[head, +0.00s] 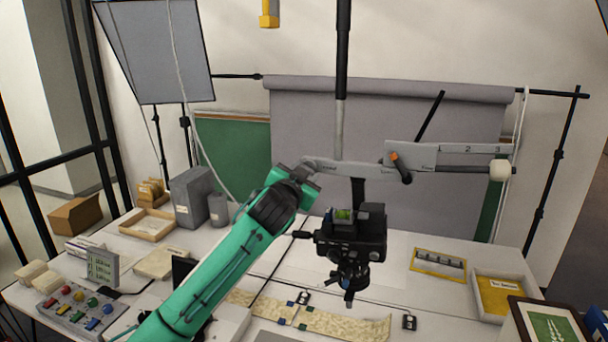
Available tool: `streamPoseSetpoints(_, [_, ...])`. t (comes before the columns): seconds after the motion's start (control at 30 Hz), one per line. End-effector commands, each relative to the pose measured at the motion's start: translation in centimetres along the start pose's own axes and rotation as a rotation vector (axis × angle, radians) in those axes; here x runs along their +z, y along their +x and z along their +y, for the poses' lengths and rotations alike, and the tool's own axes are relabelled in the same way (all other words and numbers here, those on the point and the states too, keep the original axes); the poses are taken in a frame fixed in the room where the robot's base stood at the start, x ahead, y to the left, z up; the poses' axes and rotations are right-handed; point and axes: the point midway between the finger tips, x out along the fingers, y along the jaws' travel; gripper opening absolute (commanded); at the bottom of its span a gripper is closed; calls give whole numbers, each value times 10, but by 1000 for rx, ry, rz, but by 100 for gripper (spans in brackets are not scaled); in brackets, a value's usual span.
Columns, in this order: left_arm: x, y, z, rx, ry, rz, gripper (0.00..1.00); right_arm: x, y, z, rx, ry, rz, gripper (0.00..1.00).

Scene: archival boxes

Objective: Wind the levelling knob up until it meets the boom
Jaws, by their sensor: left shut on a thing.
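The pale grey boom (355,170) runs across the dark upright column, with a scale plate (450,150) marked with numbers on its right. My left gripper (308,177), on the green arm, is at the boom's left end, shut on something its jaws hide. I cannot make out which part it is. An orange-tipped black knob (402,167) sits at the scale plate's left end. A white knob (501,170) is at the right end, on a grey rod. I cannot tell which is the levelling knob. A black camera (352,232) hangs below the boom. My right gripper is not in view.
A patterned strip (335,322) lies on the white table below the camera. A yellow-lined tray (503,297) and a framed green picture (550,325) stand at right. Grey boxes (190,197), a small display (103,267) and a coloured-button panel (78,308) are at left.

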Motion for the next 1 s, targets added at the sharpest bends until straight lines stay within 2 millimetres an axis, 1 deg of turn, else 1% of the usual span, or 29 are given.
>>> streamPoseSetpoints(0.2, [-1,0,0,0,46,1,14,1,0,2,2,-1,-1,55])
streamPoseSetpoints(0.6, [-1,0,0,0,53,1,14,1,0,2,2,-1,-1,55])
streamPoseSetpoints(0.63, [-1,0,0,0,53,1,39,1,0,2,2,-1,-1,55])
streamPoseSetpoints(0.73, [-1,0,0,0,52,1,59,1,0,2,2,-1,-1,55])
streamPoseSetpoints(1.0, [0,0,0,0,52,1,59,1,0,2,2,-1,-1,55])
